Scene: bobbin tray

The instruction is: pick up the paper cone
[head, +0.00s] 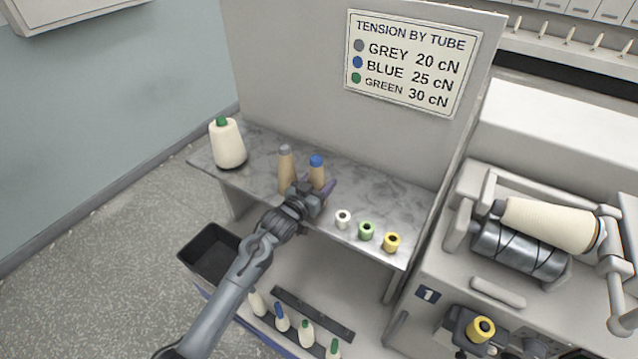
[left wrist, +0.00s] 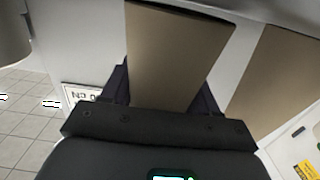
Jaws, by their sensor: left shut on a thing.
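Two tan paper cones stand close together at the shelf: one with a grey tip (head: 286,172) and one with a blue tip (head: 317,171). My left gripper (head: 316,190) is shut on the blue-tipped cone, with a finger on either side of its body. In the left wrist view the held cone (left wrist: 172,60) fills the space between the fingers of the gripper (left wrist: 165,90). The grey-tipped cone (left wrist: 280,75) is just beside it, apart from the fingers. The held cone's base is hidden by my gripper, so I cannot tell whether it touches the shelf.
A white cone with a green tip (head: 228,145) stands on the shelf's left end. White (head: 343,218), green (head: 366,230) and yellow (head: 391,242) small bobbins line the front right edge. A dark bin (head: 210,250) is below left; the winding machine (head: 490,290) is right.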

